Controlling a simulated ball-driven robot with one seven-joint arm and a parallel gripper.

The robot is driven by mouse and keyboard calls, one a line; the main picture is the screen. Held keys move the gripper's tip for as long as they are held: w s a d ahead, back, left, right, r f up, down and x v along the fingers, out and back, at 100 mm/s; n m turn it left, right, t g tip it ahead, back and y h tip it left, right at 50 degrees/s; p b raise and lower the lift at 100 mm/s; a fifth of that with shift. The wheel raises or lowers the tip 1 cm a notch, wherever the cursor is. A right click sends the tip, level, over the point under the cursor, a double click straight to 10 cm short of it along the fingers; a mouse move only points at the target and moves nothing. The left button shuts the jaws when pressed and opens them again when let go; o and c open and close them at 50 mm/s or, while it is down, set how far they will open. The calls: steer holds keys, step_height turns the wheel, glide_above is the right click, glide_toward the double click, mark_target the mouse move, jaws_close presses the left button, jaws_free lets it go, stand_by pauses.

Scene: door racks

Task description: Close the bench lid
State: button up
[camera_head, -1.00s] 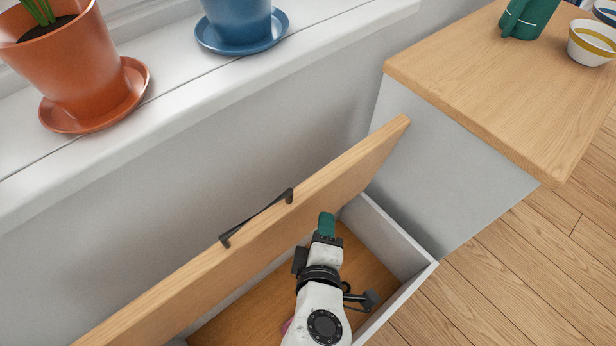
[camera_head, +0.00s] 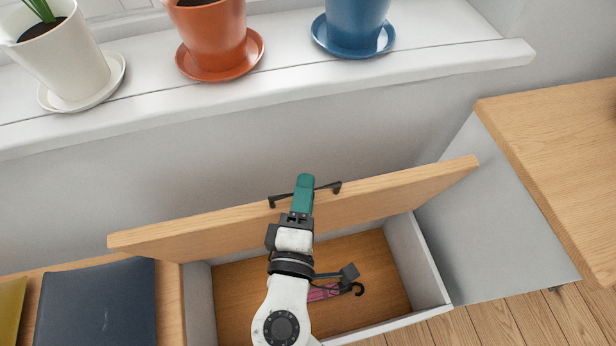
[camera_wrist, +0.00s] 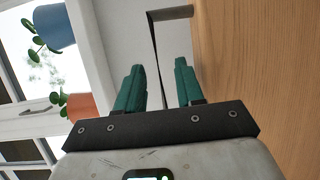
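The bench lid (camera_head: 400,196) is a wooden panel standing raised and tilted open over the bench box (camera_head: 402,262). A dark bar handle (camera_head: 328,188) is on the lid's upper edge. My gripper (camera_head: 304,184) is at that edge, its green fingertips overlapping the handle's middle in the head view. In the wrist view my gripper's fingers (camera_wrist: 158,85) are apart with a gap between them. The handle (camera_wrist: 155,45) passes beyond the fingertips there, and the lid (camera_wrist: 255,70) fills the right side. I cannot tell whether the fingers touch the handle.
A pink object with a dark hook (camera_head: 322,292) lies inside the box. A windowsill (camera_head: 440,62) with potted plants runs behind the lid. A wooden-topped cabinet (camera_head: 560,150) stands at the right. A dark blue cushion or book (camera_head: 98,305) lies at the left.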

steer(key=shift+w+d+f, duration=0.1)
steer(key=shift+w+d, duration=0.05)
steer(key=shift+w, duration=1.35)
jaws_close()
